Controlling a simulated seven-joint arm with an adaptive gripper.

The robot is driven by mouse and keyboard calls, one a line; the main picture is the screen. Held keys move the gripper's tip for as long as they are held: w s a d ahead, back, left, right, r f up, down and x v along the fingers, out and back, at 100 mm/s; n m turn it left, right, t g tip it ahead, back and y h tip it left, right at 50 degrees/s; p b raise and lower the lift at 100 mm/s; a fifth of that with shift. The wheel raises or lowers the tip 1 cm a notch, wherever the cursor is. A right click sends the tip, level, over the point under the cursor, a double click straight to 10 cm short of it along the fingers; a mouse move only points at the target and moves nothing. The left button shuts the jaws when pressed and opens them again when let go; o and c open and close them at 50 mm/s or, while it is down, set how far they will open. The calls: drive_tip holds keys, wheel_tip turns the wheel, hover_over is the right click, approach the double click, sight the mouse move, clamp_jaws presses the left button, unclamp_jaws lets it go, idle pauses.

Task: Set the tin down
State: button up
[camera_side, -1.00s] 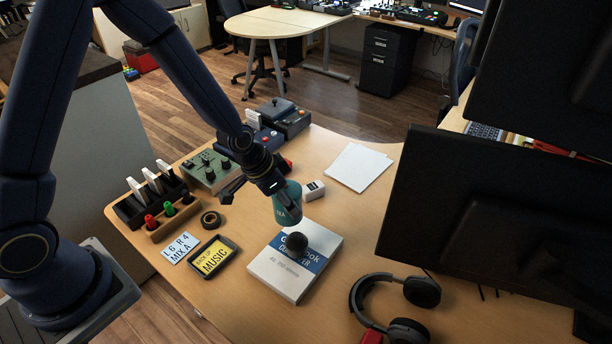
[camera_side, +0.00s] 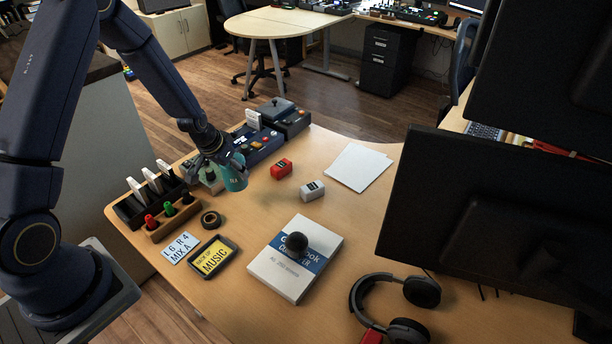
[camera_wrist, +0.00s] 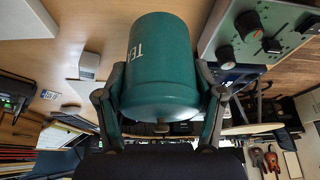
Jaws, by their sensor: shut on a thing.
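A teal tin (camera_side: 233,172) with white lettering is held in my gripper (camera_side: 216,162), raised above the left part of the desk (camera_side: 262,215). In the wrist view the tin (camera_wrist: 160,65) fills the middle, its lettering partly showing as "TEA". The two fingers of my gripper (camera_wrist: 160,108) close on its sides. In the side view the tin is in front of the green device with knobs and hides part of it. I cannot tell exactly how high the tin is.
A book (camera_side: 283,278) with a dark ball (camera_side: 296,242) on it lies at the front. A red block (camera_side: 281,169), a white block (camera_side: 312,190), a tape roll (camera_side: 211,220) and white paper (camera_side: 358,167) lie around. The desk between tape and book is clear.

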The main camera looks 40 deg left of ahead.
drive_tip(key=w+f, duration=0.2)
drive_tip(key=f, duration=0.1)
drive_tip(key=w+f, duration=0.1)
drive_tip(key=shift+w+a+f, duration=0.15)
drive_tip(key=shift+a+f, duration=0.05)
drive_tip(key=shift+a, duration=0.15)
drive_tip(key=shift+w+f, duration=0.2)
drive_tip(key=shift+f, duration=1.5)
drive_tip(key=o, duration=1.1)
drive_tip(key=shift+f, duration=0.15)
drive_tip(key=shift+o, duration=0.2)
